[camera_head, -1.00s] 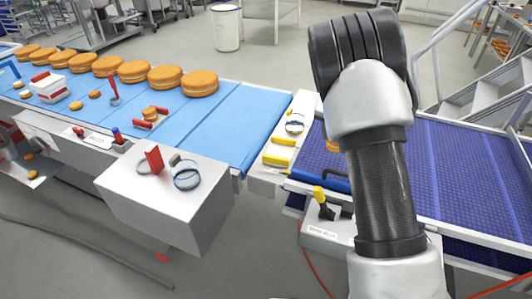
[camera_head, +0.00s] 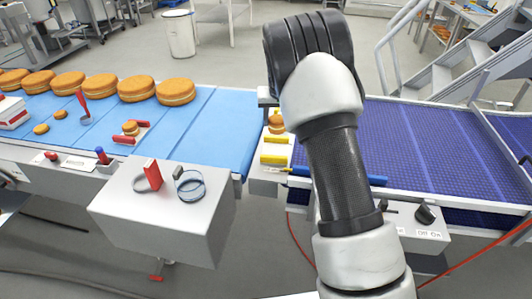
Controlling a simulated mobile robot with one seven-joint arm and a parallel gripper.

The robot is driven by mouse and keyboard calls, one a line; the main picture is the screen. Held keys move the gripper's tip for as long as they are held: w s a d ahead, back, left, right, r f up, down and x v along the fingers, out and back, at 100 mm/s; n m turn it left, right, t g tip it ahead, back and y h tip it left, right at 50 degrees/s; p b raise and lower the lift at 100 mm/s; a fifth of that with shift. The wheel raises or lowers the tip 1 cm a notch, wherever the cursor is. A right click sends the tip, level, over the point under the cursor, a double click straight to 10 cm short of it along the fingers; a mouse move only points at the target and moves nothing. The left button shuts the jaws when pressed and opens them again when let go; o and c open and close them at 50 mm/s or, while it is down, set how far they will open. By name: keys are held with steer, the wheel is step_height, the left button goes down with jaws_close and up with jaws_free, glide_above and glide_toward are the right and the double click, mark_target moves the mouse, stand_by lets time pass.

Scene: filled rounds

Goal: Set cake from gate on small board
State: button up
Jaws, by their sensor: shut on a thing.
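A small round cake (camera_head: 277,123) shows just left of my arm, above the far end of the pale strip between the two belts. My gripper (camera_head: 265,98) is mostly hidden behind my arm; only a grey edge shows beside the cake, which it holds. Two yellow bars (camera_head: 274,159) lie on the pale strip (camera_head: 258,182), just in front of the held cake. I cannot make out which piece is the small board.
Large layered cakes (camera_head: 176,92) line the back of the light blue belt (camera_head: 200,135). A dark blue mesh belt (camera_head: 440,150) lies empty at right. A grey box (camera_head: 165,215) with a red block and a ring stands in front. The blue belt's near right part is clear.

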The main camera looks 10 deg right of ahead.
steer(key=shift+a+f, duration=0.1)
steer(key=shift+f, duration=0.1)
step_height(320, 180, down, 10)
steer(key=shift+r+p, duration=0.25)
steer(key=shift+p, duration=0.2)
steer(key=shift+f, duration=0.25)
steer(key=o, duration=0.7)
steer(key=shift+r, duration=0.1)
